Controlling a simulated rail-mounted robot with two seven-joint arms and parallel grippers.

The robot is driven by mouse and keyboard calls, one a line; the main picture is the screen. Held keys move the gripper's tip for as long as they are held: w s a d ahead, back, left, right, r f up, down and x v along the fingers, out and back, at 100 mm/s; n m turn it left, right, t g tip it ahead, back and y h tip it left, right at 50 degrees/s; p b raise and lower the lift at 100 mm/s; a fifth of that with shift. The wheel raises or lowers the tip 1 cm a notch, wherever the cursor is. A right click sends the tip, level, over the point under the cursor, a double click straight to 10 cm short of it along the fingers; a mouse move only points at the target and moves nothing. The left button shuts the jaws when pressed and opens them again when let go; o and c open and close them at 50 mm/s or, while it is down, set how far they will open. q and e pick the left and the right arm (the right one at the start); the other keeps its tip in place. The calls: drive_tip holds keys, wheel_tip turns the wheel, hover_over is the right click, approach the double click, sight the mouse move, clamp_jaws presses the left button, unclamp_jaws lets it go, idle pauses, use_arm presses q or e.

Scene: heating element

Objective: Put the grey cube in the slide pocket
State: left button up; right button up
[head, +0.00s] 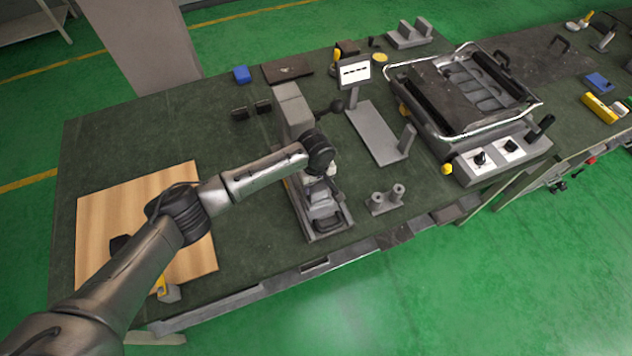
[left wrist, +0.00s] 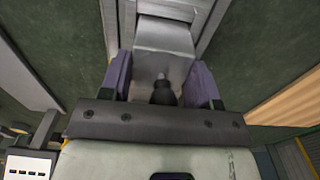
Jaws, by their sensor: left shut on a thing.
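My left gripper (head: 322,188) is over the grey slide fixture (head: 328,226) near the table's front edge, pointing down. In the left wrist view its two purple fingers (left wrist: 163,80) are shut on a grey block, which appears to be the grey cube (left wrist: 160,62). A dark round knob shows in front of it. The fixture's pale rails (left wrist: 205,40) run away beyond the fingers. The pocket is hidden, and I cannot tell whether the cube touches the fixture. My right gripper is not in view.
A wooden board (head: 112,215) lies left of the fixture. A grey stand with a white sign (head: 354,72) and a small two-post block (head: 386,199) are to the right. A large framed machine (head: 465,95) stands farther right. A blue block (head: 241,74) is at the back.

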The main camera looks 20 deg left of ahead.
use_arm(q)
drive_tip(key=o, duration=1.3)
drive_tip(key=shift+f, duration=0.1)
drive_tip(key=shift+o, duration=0.2)
drive_tip(key=shift+r+p, duration=0.55)
drive_tip(key=shift+r, duration=3.4)
drive_tip(key=s+d+f+m+h, duration=0.1)
drive_tip(key=s+d+f+m, duration=0.15)
drive_tip(key=s, duration=0.35)
drive_tip(key=s+d+f+m+t+h, duration=0.1)
drive_tip(key=s+d+f+m, duration=0.1)
drive_tip(key=s+f, duration=0.3)
drive_tip(key=s+d+f+m+h, duration=0.1)
drive_tip(key=s+d+f+m, duration=0.15)
drive_tip(key=s, duration=0.45)
drive_tip(key=s+a+r+m+t+y, duration=0.1)
drive_tip(key=s+a+m, duration=0.1)
drive_tip(key=s+a, duration=0.4)
drive_tip(key=s+a+r+m+t+y, duration=0.1)
drive_tip(key=s+a, duration=0.4)
drive_tip(key=s, duration=0.7)
drive_tip(key=shift+s+a+r+m+t+y, duration=0.3)
drive_tip(key=shift+s+a+r+m+y, duration=0.1)
drive_tip(key=shift+r, duration=0.3)
